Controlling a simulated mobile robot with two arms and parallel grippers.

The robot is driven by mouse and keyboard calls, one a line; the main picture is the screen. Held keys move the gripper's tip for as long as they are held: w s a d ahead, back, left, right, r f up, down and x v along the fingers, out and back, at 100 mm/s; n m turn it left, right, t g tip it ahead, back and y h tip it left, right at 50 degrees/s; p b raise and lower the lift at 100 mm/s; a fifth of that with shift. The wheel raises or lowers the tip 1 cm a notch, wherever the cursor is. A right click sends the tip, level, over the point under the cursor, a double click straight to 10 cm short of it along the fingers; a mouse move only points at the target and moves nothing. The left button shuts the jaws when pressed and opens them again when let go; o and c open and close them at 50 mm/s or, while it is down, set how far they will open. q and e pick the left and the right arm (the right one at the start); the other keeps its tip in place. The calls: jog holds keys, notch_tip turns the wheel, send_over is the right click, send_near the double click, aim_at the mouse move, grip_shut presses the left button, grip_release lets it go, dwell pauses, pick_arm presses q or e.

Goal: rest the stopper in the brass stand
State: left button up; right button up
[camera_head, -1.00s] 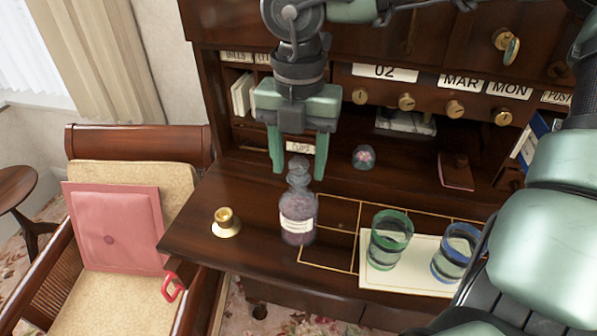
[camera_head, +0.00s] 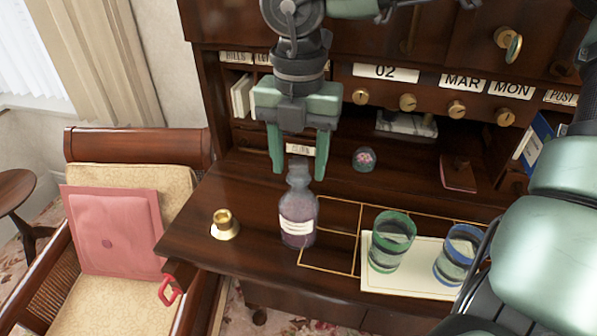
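A glass bottle (camera_head: 297,215) with a pale label and purplish contents stands upright on the wooden desk top. Its stopper (camera_head: 298,166) appears to sit in the bottle's neck. My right gripper (camera_head: 298,174) points down over the bottle, with its two fingers spread. The stopper shows between the fingertips with a gap on each side; the exact depth is hard to tell. The brass stand (camera_head: 225,222), a small cup on a round base, is left of the bottle and looks empty. My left gripper is not in view.
Two banded glasses, one green (camera_head: 391,240) and one blue (camera_head: 457,256), stand on a cream sheet (camera_head: 412,284) to the right. A glass paperweight (camera_head: 364,158) is behind. Desk surface between bottle and stand is clear.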

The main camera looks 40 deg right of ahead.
aim_at(299, 159)
jog(key=c, duration=1)
jog(key=shift+c, duration=0.2)
jog(key=shift+r+p, duration=0.55)
jog(key=shift+r, duration=1.1)
jog(key=shift+r, duration=0.7)
